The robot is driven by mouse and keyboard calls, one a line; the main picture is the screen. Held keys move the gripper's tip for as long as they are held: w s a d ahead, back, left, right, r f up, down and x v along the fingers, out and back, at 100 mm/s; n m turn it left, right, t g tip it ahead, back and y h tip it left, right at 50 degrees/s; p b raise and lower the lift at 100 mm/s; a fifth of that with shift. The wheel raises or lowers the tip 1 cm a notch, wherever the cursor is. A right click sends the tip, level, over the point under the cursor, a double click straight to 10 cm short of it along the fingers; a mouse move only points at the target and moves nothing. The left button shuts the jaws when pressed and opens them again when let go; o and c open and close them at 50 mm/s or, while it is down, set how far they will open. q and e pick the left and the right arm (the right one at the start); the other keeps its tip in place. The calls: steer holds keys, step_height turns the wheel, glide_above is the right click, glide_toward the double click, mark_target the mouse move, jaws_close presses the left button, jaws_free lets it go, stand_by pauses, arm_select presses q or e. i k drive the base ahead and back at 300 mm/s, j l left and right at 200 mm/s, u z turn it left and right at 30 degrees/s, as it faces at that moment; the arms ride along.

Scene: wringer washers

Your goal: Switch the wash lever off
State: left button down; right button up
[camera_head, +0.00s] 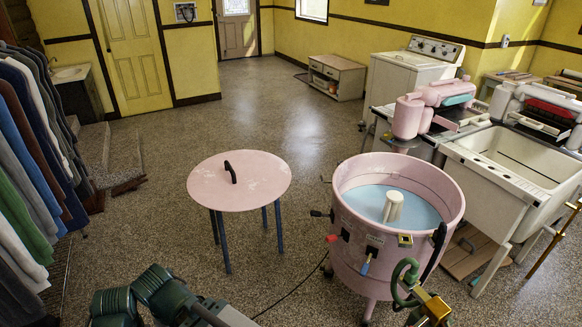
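The pink washer tub (352,246) stands right of centre, open on top, with bluish water and a white agitator (392,207) inside. Several small controls stick out of its left and front side. They include a black-knobbed lever (316,213), a red-knobbed lever (332,238) and a blue-handled lever (365,266). I cannot tell which one is the wash lever or how it is set. My dark green left arm shows at the bottom left, apart from the washer; its gripper is outside the picture.
A round pink lid-like top (240,188) on blue legs stands left of the washer. A white sink (505,170) and pink wringer (430,105) are behind right. A clothes rack (30,160) lines the left. A dark cord (300,285) crosses the floor.

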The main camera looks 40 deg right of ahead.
mark_target(315, 213)
steer(key=i+z, duration=0.25)
steer(key=z, duration=0.2)
steer(key=i+z, duration=0.25)
steer(key=z, duration=0.15)
steer(key=i+j+z, duration=0.1)
steer(key=i+z, duration=0.15)
steer(key=z, duration=0.2)
steer(key=i+j+z, duration=0.2)
steer(key=z, duration=0.25)
steer(key=i+j+z, duration=0.4)
